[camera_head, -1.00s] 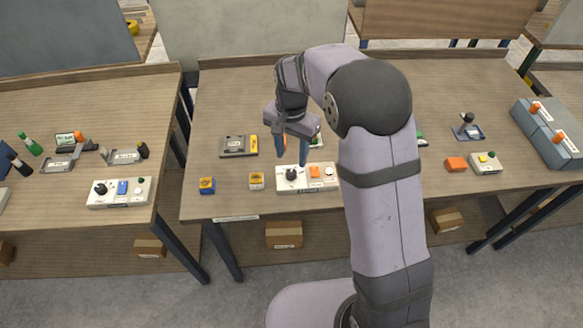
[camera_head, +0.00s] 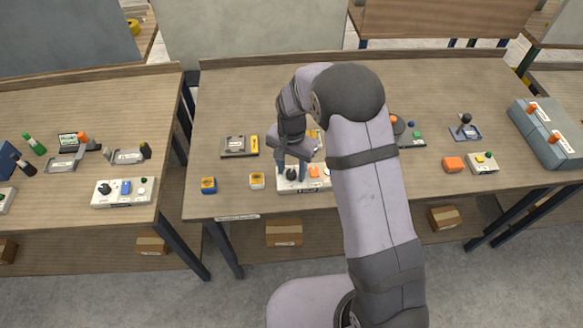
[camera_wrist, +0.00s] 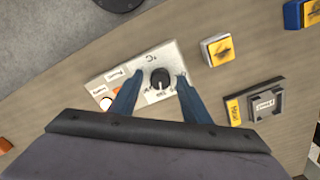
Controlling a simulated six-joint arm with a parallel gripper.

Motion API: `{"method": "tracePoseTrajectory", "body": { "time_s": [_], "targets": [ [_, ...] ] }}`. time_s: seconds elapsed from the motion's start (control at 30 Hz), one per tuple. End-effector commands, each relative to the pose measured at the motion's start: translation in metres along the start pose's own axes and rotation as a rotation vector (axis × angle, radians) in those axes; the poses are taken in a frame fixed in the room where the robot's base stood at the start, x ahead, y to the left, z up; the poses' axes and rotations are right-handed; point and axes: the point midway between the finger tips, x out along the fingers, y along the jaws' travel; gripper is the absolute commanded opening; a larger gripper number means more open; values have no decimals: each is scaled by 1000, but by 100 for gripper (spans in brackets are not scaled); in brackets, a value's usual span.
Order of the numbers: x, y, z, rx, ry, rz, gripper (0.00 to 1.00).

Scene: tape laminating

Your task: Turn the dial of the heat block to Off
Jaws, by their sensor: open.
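The heat block (camera_head: 291,187) is a pale panel near the front edge of the middle table. It also shows in the wrist view (camera_wrist: 144,63). Its black dial (camera_wrist: 160,78) has a white pointer mark and lies between my gripper's fingertips in the wrist view. In the head view the dial (camera_head: 291,174) is partly hidden by my gripper. My gripper (camera_head: 291,168) is open over the dial, with its blue fingers on either side and no clear contact. It also shows in the wrist view (camera_wrist: 158,84). An orange button (camera_head: 314,172) sits right of the dial.
My arm hides the panel's right end. Bare table lies at the front left.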

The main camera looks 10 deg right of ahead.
Motion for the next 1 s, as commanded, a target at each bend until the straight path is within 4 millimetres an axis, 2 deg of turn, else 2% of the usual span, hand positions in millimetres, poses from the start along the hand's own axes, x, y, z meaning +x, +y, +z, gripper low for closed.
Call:
{"method": "tracePoseTrajectory", "body": {
  "time_s": [0.03,0.17,0.2,0.63,1.0],
  "targets": [
    [0,0,0,0,0,0,36],
    [0,0,0,0,0,0,5],
    [0,0,0,0,0,0,2],
    [0,0,0,-68,0,1,2],
    [0,-1,0,-341,-1,1,2]
  ]
}}
